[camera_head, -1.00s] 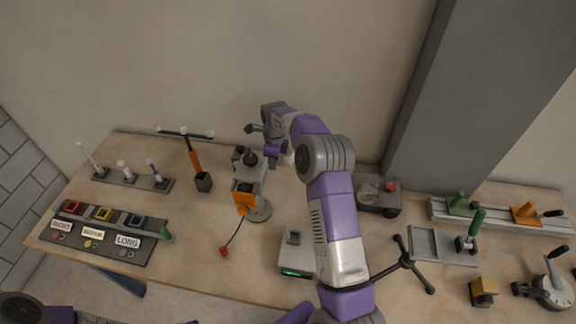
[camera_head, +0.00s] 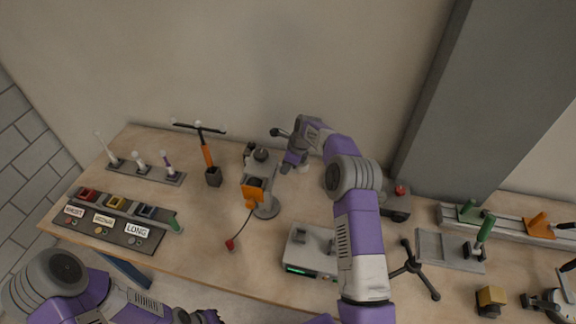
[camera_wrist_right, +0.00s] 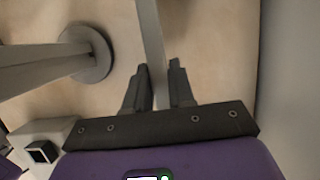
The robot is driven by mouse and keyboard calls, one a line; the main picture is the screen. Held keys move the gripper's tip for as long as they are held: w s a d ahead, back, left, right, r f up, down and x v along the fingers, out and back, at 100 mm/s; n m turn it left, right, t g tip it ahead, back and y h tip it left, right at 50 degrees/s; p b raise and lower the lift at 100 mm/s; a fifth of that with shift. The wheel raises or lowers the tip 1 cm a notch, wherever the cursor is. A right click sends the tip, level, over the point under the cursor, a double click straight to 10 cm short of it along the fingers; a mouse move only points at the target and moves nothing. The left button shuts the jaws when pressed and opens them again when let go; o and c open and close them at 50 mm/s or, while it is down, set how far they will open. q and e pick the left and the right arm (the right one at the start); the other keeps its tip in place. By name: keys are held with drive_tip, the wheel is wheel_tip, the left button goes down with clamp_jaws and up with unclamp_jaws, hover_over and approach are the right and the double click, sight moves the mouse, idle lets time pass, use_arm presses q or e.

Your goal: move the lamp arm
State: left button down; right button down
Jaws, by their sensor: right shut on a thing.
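The lamp (camera_head: 262,172), with a grey body, orange part and round base (camera_head: 268,208), stands left of the middle of the table. My right gripper (camera_head: 287,163) is just to its right, above the table, mostly hidden by its own wrist. In the right wrist view a pale grey bar, the lamp arm (camera_wrist_right: 150,35), runs between the two dark fingers (camera_wrist_right: 157,88), which are shut on it. A round base with a grey post (camera_wrist_right: 90,55) shows at the left there. My left gripper (camera_head: 205,316) is at the bottom edge, partly cut off; its jaws are unclear.
A cord ends in a red piece (camera_head: 230,244) in front of the lamp. A grey box with a green display (camera_head: 308,250) stands near the front. A labelled panel (camera_head: 115,222) is left; a rail (camera_head: 505,222) is right. A grey pillar (camera_head: 470,100) rises behind.

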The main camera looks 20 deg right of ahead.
drive_tip(key=c, duration=1)
unclamp_jaws()
drive_tip(key=shift+f, duration=0.2)
drive_tip(key=shift+c, duration=0.2)
drive_tip(key=shift+r, duration=0.1)
drive_tip(key=p+v, duration=0.1)
drive_tip(key=v, duration=0.6)
drive_tip(key=shift+s+r, duration=0.1)
drive_tip(key=shift+r, duration=0.15)
